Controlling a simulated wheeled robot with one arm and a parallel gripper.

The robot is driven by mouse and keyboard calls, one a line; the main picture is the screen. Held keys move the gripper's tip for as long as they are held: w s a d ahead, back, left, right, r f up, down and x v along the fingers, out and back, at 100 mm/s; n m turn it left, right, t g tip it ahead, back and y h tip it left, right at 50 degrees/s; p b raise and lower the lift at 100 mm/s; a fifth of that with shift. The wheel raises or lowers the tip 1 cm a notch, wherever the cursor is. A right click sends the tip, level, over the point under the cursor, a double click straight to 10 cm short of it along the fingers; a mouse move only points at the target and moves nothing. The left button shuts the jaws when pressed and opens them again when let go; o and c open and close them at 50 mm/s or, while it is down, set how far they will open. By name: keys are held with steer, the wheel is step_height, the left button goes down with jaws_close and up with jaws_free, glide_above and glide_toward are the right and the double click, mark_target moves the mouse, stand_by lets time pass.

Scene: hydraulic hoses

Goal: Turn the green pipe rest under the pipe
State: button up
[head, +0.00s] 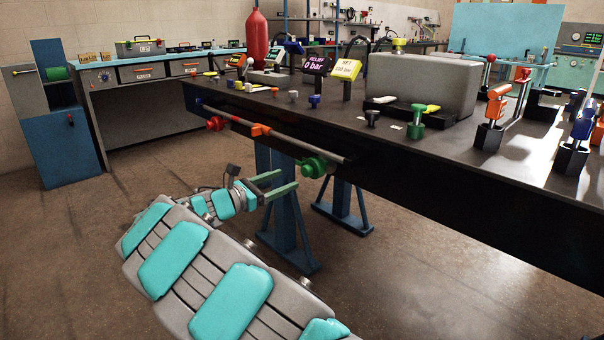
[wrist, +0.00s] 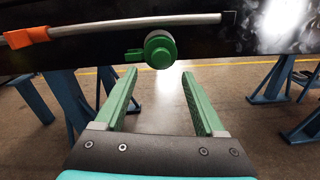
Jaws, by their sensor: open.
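The green pipe rest (head: 315,166) is a round knob with a small side lug on the black front face of the long bench. It is just under the right end of the grey pipe (head: 285,142). In the wrist view the green rest (wrist: 160,50) is centred beyond my fingertips, its lug pointing left, with the pipe (wrist: 130,25) above it. My gripper (head: 281,183) is open, its green fingers apart and empty, to the left of and slightly below the rest. In the wrist view, the gap between the fingers (wrist: 158,78) lies below the rest, without visible contact.
An orange clip (head: 260,130) and a red knob (head: 215,123) sit farther left along the pipe. Blue trestle legs (head: 287,225) stand below the bench (head: 450,185), behind my gripper. The grey bench top holds valves, a grey block (head: 425,85) and gauges. Open floor lies in front.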

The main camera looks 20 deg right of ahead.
mark_target(304, 172)
steer(key=x, duration=0.7)
steer(key=shift+d, duration=0.2)
steer(key=shift+c, duration=0.3)
jaws_close()
